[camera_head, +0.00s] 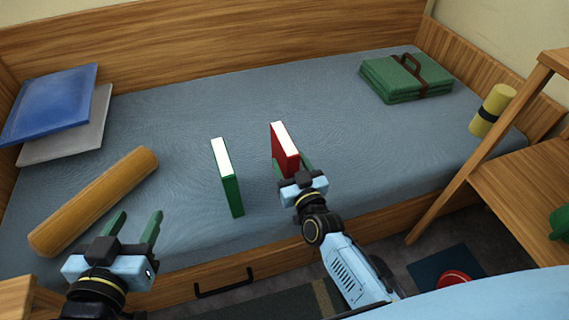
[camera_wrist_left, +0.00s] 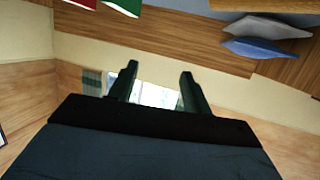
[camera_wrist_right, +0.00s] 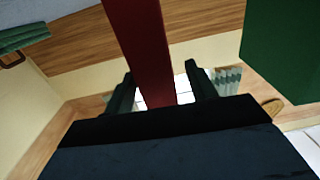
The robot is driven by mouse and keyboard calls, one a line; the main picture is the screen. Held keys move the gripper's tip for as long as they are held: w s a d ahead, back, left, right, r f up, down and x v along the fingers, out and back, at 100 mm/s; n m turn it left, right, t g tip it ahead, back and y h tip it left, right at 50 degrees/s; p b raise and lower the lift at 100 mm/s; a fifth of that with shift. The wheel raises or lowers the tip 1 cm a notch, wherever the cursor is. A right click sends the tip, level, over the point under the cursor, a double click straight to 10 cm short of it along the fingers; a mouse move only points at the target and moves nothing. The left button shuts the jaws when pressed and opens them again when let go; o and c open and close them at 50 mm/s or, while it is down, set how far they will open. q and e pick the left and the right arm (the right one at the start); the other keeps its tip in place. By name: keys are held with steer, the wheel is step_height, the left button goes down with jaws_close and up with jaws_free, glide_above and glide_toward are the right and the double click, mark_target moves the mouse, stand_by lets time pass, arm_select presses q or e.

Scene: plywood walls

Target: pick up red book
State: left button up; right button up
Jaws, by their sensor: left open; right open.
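The red book (camera_head: 284,151) stands upright on the blue-grey bed, its white page edge facing up. My right gripper (camera_head: 294,168) is open at the book's near end. In the right wrist view the red book (camera_wrist_right: 142,45) reaches down between the two open fingers (camera_wrist_right: 160,88); I cannot tell whether they touch it. My left gripper (camera_head: 137,228) is open and empty over the bed's front edge at the left. In the left wrist view its fingers (camera_wrist_left: 158,90) are apart with nothing between them, and part of the red book shows at the top (camera_wrist_left: 84,3).
A green book (camera_head: 230,185) stands upright left of the red one. A wooden cylinder (camera_head: 95,200), blue pillow (camera_head: 52,103), grey pillow (camera_head: 80,130), folded green blanket (camera_head: 400,82) and yellow roll (camera_head: 491,110) lie around the bed. A wooden ladder or desk stands at right.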

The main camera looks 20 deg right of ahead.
arm_select(q)
step_height(320, 180, up, 6)
steer(key=d+t+h+b, duration=0.1)
steer(key=t, duration=0.3)
steer(key=shift+w+d, duration=0.2)
steer(key=shift+w, duration=0.2)
arm_select(e)
steer(key=w, duration=0.3)
steer(key=shift+w, duration=0.1)
steer(key=shift+c, duration=0.3)
steer(key=shift+r, duration=0.1)
jaws_close()
